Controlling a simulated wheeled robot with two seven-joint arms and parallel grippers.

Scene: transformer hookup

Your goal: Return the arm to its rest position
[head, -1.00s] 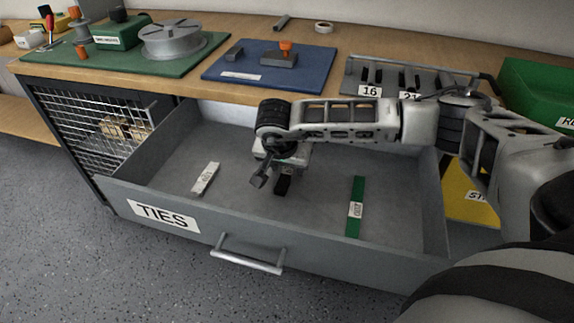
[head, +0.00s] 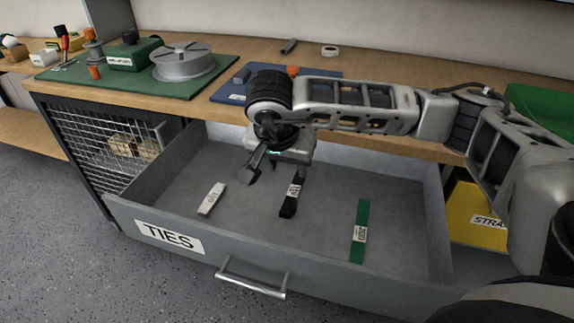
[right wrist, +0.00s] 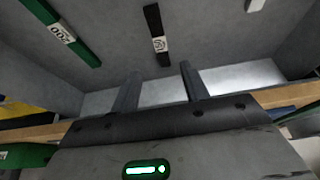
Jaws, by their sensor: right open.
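My right gripper (head: 278,168) is open and empty above the open grey drawer. In the right wrist view its two fingers (right wrist: 158,88) stand apart with nothing between them. A black tie strip (head: 291,197) with a white label lies on the drawer floor just below and beyond the fingers; it also shows in the right wrist view (right wrist: 156,35). My right arm reaches in from the right across the drawer and the bench edge. My left gripper is not in view.
The drawer (head: 330,265) labelled TIES holds a white strip (head: 212,198) and a green strip (head: 360,230). The bench behind carries a green mat (head: 75,77) with a grey reel (head: 183,63) and a blue mat (head: 228,93). A yellow bin (head: 468,205) is right of the drawer.

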